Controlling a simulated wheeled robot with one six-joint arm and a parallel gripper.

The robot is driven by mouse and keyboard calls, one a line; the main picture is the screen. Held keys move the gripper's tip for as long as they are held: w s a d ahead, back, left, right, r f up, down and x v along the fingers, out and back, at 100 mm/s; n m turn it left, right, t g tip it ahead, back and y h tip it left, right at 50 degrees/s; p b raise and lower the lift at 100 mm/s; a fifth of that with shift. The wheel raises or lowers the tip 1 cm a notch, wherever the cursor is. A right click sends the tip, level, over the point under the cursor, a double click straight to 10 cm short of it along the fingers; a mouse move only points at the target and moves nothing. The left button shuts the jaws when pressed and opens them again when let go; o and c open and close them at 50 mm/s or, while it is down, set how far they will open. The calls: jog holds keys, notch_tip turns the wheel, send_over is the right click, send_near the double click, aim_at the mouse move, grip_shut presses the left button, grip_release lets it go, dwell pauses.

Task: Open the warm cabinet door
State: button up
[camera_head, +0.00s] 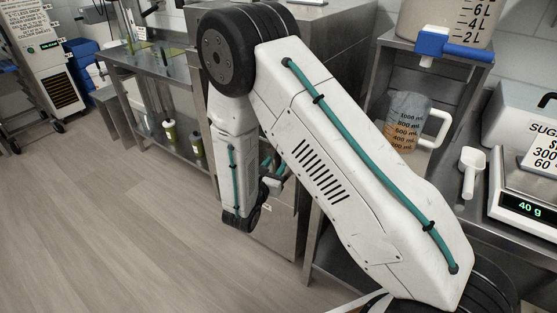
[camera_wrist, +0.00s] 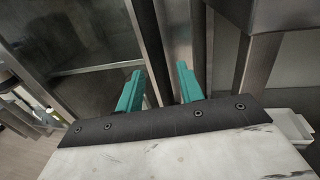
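A steel cabinet (camera_head: 335,62), which looks like the warm cabinet, stands behind my arm, which hides much of its front. In the wrist view a dark glazed door panel (camera_wrist: 85,35) with a steel frame fills the upper left and looks shut. My gripper (camera_wrist: 158,88) is open, with its two teal fingers apart. Upright dark and steel strips show beyond and between the fingers; I cannot tell which is the handle or whether a finger touches it. In the head view only a bit of the teal fingers (camera_head: 268,163) shows beside the arm.
A steel bench (camera_head: 165,65) with bottles below stands to the left. On the right, a counter holds a measuring jug (camera_head: 402,122), a white scoop (camera_head: 472,165) and a scale (camera_head: 525,205) reading 40 g. The floor (camera_head: 110,210) at left is clear.

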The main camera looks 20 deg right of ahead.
aim_at(277, 162)
jog(key=shift+x, duration=1.65)
grip_shut()
